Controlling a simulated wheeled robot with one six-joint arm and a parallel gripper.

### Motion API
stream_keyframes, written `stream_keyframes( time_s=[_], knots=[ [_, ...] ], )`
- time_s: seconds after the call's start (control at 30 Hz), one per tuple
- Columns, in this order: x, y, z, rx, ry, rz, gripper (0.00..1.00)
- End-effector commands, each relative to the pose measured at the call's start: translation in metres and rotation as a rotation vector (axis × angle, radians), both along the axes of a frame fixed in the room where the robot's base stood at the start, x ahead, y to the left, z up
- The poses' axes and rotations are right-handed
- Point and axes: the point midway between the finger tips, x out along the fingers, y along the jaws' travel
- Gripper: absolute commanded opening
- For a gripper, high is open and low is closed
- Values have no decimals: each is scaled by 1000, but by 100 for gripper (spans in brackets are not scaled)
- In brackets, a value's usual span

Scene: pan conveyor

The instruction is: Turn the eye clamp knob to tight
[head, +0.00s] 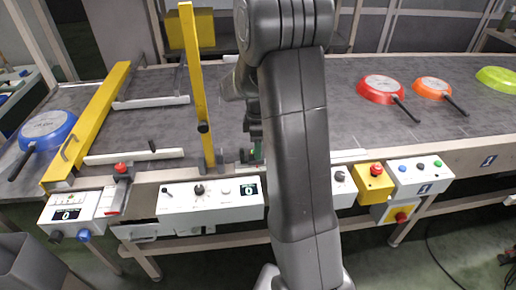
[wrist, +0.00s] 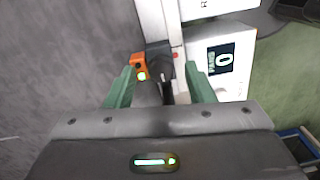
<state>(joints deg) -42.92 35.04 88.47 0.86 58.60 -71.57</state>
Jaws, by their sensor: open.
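In the wrist view an orange eye sensor (wrist: 139,66) with a lit green spot sits beside a dark clamp knob (wrist: 158,60) on a pale rail. My gripper (wrist: 160,78) is open, with one green finger on either side of the knob and the sensor near the left finger. I cannot tell whether the fingers touch the knob, or how far it is turned. In the head view my gripper (head: 257,152) is largely hidden by my arm at the near conveyor edge, and the knob is not clear there.
A white control box (head: 210,204) with a display reading 0 hangs below the near edge. A yellow upright post (head: 196,85) stands just left of my gripper. Red (head: 380,88), orange (head: 431,86), green and blue (head: 48,128) pans lie on the grey belt.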

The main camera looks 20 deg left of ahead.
Motion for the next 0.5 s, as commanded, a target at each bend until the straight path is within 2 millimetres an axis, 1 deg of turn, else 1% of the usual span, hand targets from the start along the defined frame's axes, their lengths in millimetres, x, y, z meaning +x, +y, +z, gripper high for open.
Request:
stream_keyframes(
  time_s=[0.03, 0.13, 0.43, 0.5],
  knots=[
    [-1, 0, -5, -2, 1, 0, 49],
    [-1, 0, -10, 0, 1, 0, 49],
    [-1, 0, -12, 0, 1, 0, 49],
    [-1, 0, -12, 0, 0, 0, 35]
  ],
)
